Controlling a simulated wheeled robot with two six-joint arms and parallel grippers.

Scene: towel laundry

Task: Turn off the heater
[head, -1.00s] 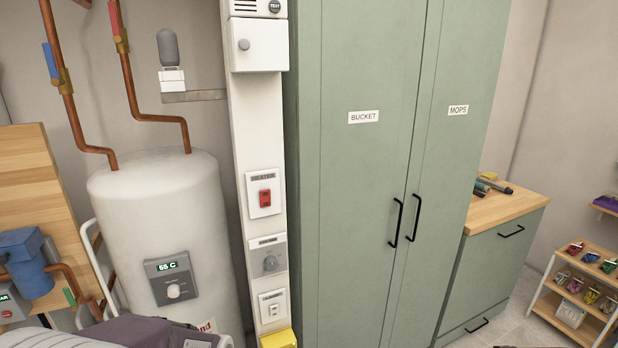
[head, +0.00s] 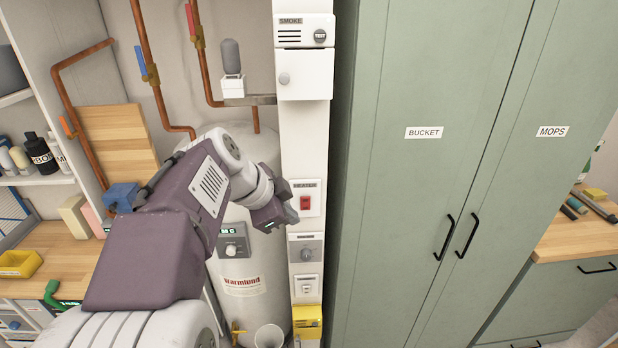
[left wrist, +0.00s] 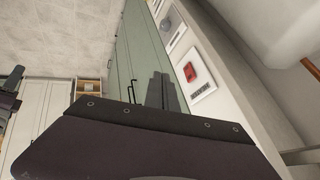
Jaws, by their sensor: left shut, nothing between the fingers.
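The heater switch (head: 305,203) is a red rocker on a white plate labelled HEATER, set on the white vertical panel. It also shows in the left wrist view (left wrist: 190,73), where its plate is seen at a slant. My left gripper (head: 290,217) is shut and empty, just left of the switch plate in the head view. I cannot tell whether it touches the panel. The white water heater tank (head: 245,277) stands behind my left arm, partly hidden by it.
Below the switch are a grey dial plate (head: 306,252), another small switch plate (head: 307,287) and a yellow box (head: 307,322). A smoke alarm (head: 303,33) is above. Green cabinets (head: 430,200) stand to the right. Copper pipes (head: 148,70) and a shelf are left.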

